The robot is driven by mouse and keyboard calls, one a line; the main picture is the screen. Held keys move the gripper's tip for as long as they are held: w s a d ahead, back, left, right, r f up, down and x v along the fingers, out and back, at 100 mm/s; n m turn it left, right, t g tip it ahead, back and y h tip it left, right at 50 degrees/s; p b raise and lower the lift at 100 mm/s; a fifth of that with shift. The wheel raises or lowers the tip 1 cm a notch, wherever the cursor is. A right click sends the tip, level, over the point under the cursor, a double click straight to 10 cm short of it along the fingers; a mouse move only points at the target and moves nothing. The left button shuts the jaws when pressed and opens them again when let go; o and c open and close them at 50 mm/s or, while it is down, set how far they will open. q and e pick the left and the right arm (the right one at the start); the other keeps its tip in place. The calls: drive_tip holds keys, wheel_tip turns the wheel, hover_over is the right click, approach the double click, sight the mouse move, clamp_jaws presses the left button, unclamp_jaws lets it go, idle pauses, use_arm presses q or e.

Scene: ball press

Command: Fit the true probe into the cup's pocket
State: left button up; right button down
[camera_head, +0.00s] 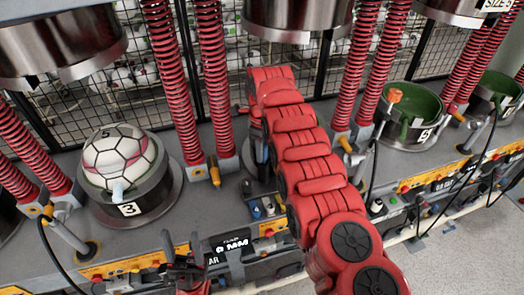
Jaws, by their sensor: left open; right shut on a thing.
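A dark cup (146,205) marked 3 holds a white ball (112,160) with dark seams; a pale blue peg (118,191) shows at its front. A green-lined cup (404,127) stands to the right, with an orange-topped peg (394,96) at its rim. I cannot tell which thing is the true probe or see its pocket. My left gripper (182,246) is open at the lower left of centre, in front of a small display, with nothing seen between its fingers.
Red spring columns (170,75) and metal press heads (60,45) stand over the grey bench. Another green cup (495,90) is at far right.

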idle(0.3)
drive_tip(key=shift+f+b, duration=0.6)
drive_tip(key=shift+f, duration=0.1)
drive_tip(key=c, duration=0.6)
unclamp_jaws()
drive_tip(key=shift+r, duration=0.15)
drive_tip(key=shift+r, duration=0.1)
drive_tip(key=shift+r, duration=0.15)
drive_tip(key=shift+w+d+r+b, duration=0.1)
drive_tip(key=shift+r+b, duration=0.55)
drive_tip(key=shift+b, duration=0.15)
drive_tip(key=r+p, duration=0.2)
drive_tip(key=r, duration=0.1)
drive_tip(key=r+p, duration=0.3)
drive_tip(key=shift+s, duration=0.2)
drive_tip(key=shift+f, duration=0.2)
